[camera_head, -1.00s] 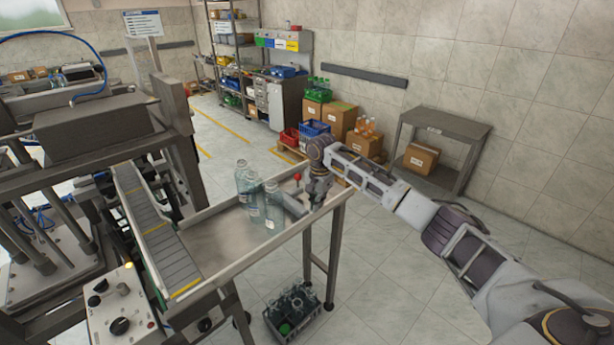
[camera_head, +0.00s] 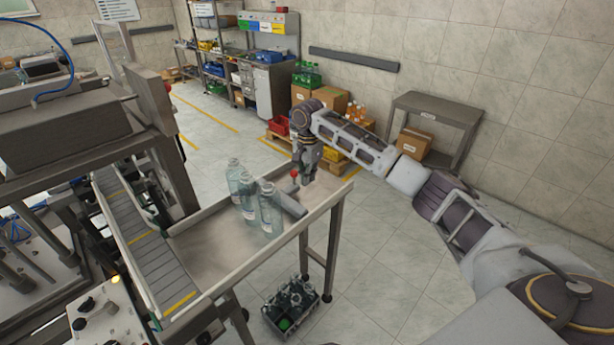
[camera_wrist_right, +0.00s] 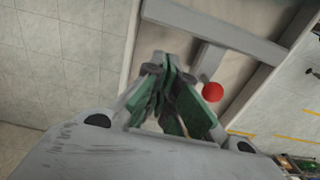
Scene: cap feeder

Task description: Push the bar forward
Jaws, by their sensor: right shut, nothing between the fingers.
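The grey bar (camera_head: 290,203) lies across the metal feed table (camera_head: 214,243), right behind a few clear bottles (camera_head: 268,214). A red ball knob (camera_head: 294,174) stands at its far side. My right gripper (camera_head: 307,179) is shut and empty, beside the knob near the table's right end. In the right wrist view, the shut fingers (camera_wrist_right: 170,62) point toward the bar (camera_wrist_right: 215,30), with the red knob (camera_wrist_right: 212,92) just to their right. I see no grip on the knob; whether a finger touches the bar or its stem is unclear. My left gripper is out of view.
A roller conveyor (camera_head: 154,262) joins the table's left end, under machine framing. A crate of bottles (camera_head: 291,307) sits on the floor below. Boxes and a small side table (camera_head: 437,106) stand by the wall. The tabletop right of the bar is open.

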